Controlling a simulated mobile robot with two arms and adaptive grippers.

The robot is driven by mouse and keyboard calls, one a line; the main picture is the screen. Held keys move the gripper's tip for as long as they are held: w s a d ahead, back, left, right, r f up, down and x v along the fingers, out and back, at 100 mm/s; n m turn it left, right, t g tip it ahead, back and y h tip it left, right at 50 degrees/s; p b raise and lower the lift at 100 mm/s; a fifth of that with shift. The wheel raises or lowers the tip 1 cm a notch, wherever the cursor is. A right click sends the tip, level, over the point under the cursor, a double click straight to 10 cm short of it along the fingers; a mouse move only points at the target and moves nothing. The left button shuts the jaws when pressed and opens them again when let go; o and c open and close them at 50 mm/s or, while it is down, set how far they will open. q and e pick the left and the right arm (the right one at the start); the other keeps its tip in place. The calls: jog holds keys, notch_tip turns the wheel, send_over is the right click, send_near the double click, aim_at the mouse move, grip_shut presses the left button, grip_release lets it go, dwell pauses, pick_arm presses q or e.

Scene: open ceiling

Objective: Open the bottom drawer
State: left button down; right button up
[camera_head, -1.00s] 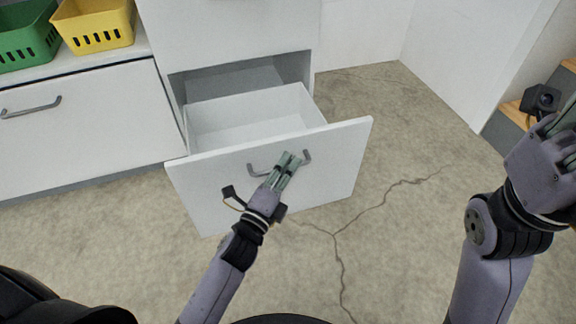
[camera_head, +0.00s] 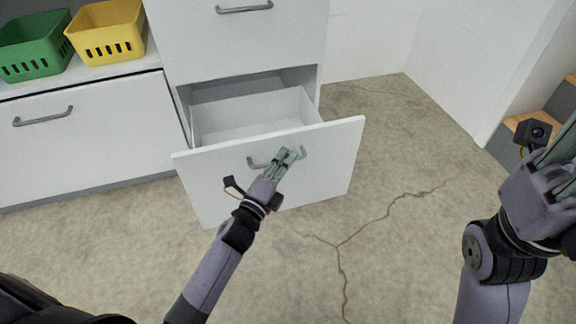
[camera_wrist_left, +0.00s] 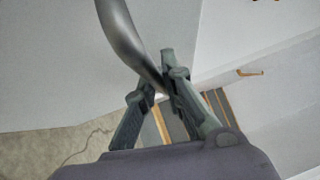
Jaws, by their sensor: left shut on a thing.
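The white bottom drawer (camera_head: 335,158) stands pulled out from the cabinet, with its empty inside partly showing in the head view. My left gripper (camera_head: 289,154) is shut on its grey bar handle (camera_head: 302,153), at the handle's middle to right part. In the left wrist view the curved handle (camera_wrist_left: 127,40) passes between the fingers of my left gripper (camera_wrist_left: 160,85). My right gripper (camera_head: 563,145) is at the right edge of the head view, away from the drawer. Its fingertips are cut off, so its opening is unclear.
A closed upper drawer (camera_head: 240,40) is above. A white cabinet front (camera_head: 90,135) stands at the left, with a green basket (camera_head: 35,45) and a yellow basket (camera_head: 108,35) on top. Wooden steps (camera_head: 562,108) are at the right. The cracked floor (camera_head: 400,220) is clear.

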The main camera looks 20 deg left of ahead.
pick_arm(q)
jog(key=shift+f, duration=0.1)
jog(key=c, duration=1.7)
grip_release()
jog(key=v, duration=1.2)
